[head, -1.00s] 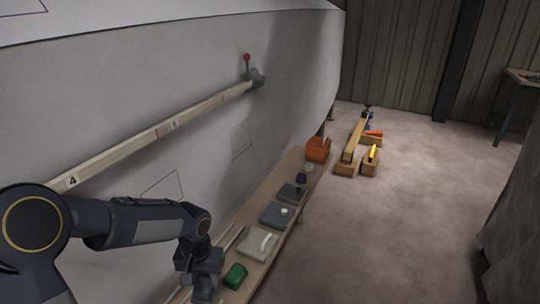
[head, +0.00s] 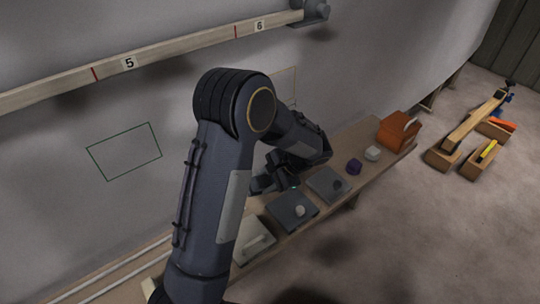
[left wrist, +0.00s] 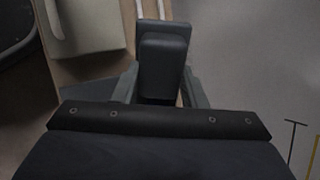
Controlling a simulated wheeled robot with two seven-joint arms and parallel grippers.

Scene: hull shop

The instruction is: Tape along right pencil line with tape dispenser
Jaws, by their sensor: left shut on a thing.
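My left gripper (head: 272,183) is over the wall side of the bench, beside the grey flat boxes. In the left wrist view its two grey fingers are shut on a dark grey block-shaped thing (left wrist: 163,65). I cannot tell from its shape whether this is the tape dispenser. On the pale hull wall are a dark outlined four-sided figure (head: 124,152) and a tan outlined one (head: 288,87), partly behind my arm. A thin dark line with a crossbar (left wrist: 292,142) shows at lower right in the left wrist view. Which mark is the right pencil line is unclear. My right gripper is out of view.
A numbered wooden batten (head: 180,51) runs along the hull above. The bench (head: 352,141) carries grey boxes (head: 291,211), a purple thing (head: 353,166), a white thing (head: 373,153) and an orange box (head: 396,131). Wooden blocks (head: 472,166) lie on the floor at right.

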